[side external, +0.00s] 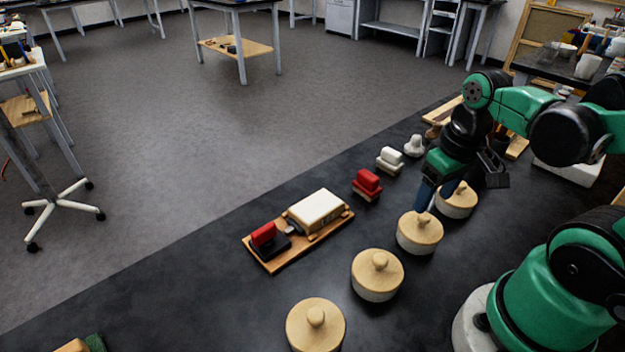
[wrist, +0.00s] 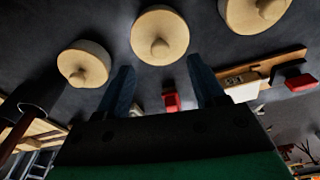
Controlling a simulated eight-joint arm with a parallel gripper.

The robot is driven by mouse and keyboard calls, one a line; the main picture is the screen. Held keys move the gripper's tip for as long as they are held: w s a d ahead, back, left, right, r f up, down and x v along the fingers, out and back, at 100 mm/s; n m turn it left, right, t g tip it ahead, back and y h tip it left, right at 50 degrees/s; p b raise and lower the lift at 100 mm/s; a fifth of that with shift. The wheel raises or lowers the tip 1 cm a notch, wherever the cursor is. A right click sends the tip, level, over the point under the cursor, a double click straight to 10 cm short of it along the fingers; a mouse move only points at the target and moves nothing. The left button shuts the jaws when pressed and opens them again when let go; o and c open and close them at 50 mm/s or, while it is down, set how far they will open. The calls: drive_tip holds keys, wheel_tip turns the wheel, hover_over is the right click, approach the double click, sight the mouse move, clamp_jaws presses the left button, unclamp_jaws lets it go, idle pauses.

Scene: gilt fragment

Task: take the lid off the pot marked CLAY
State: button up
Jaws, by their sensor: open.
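Several round pots with pale wooden knobbed lids stand in a row on the dark table. In the side external view they are the nearest pot (side external: 316,325), a second pot (side external: 377,275), a third pot (side external: 420,235) and the farthest pot (side external: 457,201). No CLAY marking can be read on any of them. My gripper (side external: 436,197) is open and empty, pointing down above the third and farthest pots. In the wrist view the open blue fingers (wrist: 162,85) have a lidded pot (wrist: 160,35) ahead between them, with another pot (wrist: 83,63) to the left and one (wrist: 258,10) at upper right.
A wooden board (side external: 275,262) left of the pots holds a red-topped block (side external: 264,236) and a white-topped block (side external: 317,210). Behind it stand a red block (side external: 367,182), a white block (side external: 389,158) and a white knobbed piece (side external: 414,146).

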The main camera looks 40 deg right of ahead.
sight(425, 215)
drive_tip(key=shift+w+f, duration=0.15)
drive_tip(key=shift+f, duration=0.95)
drive_tip(key=shift+w+f, duration=0.1)
drive_tip(key=shift+f, duration=0.95)
clamp_jaws()
